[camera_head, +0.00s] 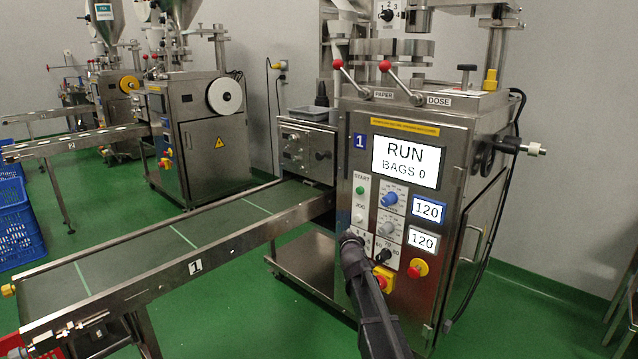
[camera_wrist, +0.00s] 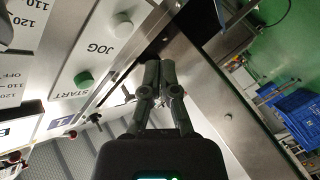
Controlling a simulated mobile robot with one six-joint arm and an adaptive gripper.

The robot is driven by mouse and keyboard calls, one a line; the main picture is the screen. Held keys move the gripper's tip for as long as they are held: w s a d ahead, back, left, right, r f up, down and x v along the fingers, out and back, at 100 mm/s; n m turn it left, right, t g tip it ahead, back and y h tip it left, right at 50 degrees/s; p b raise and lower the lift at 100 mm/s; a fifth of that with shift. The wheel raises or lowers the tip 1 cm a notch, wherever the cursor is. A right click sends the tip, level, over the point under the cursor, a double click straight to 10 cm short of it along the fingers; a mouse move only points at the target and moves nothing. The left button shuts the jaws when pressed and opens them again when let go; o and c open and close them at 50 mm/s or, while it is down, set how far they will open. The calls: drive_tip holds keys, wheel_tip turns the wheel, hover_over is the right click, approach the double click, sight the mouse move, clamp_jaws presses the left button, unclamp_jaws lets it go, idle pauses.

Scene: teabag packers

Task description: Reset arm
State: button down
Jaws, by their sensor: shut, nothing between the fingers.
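Packing machine 1 (camera_head: 452,140) stands at the right of the head view. Its screen (camera_head: 406,160) reads RUN, BAGS 0. The green START button (camera_head: 360,190) and the white JOG button (camera_head: 358,218) sit on the left of its panel. My gripper (camera_head: 350,238) is in front of the panel, just below the JOG button in the picture. In the wrist view my gripper (camera_wrist: 160,72) has its fingers together and empty, to the right of START (camera_wrist: 84,78) and JOG (camera_wrist: 122,22). I cannot tell whether the fingertips touch the panel.
Dials, two displays reading 120 and a red emergency stop (camera_head: 417,267) are on the panel. A conveyor (camera_head: 140,262) runs from the machine to the lower left. Blue crates (camera_head: 18,225) and other packers (camera_head: 205,130) stand further left. The green floor at right front is mostly open.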

drive_tip(key=s+d+f+m+g+h+p, duration=0.1)
drive_tip(key=s+d+f+m+g+p, duration=0.2)
drive_tip(key=s, duration=0.5)
drive_tip(key=s+d+f+m+g+h+p, duration=0.1)
drive_tip(key=s+d+f+m+g, duration=0.3)
drive_tip(key=s, duration=0.5)
drive_tip(key=s+a+m+g+y+p, duration=0.3)
drive_tip(key=s+g, duration=0.6)
drive_tip(key=s, duration=1.3)
wheel_tip(320, 180, up, 37)
drive_tip(key=n+p, duration=0.1)
drive_tip(key=p, duration=3.7)
drive_tip(key=shift+w+a+f, duration=0.15)
drive_tip(key=shift+w+a, duration=0.05)
drive_tip(key=shift+w, duration=0.1)
drive_tip(key=shift+d, duration=0.1)
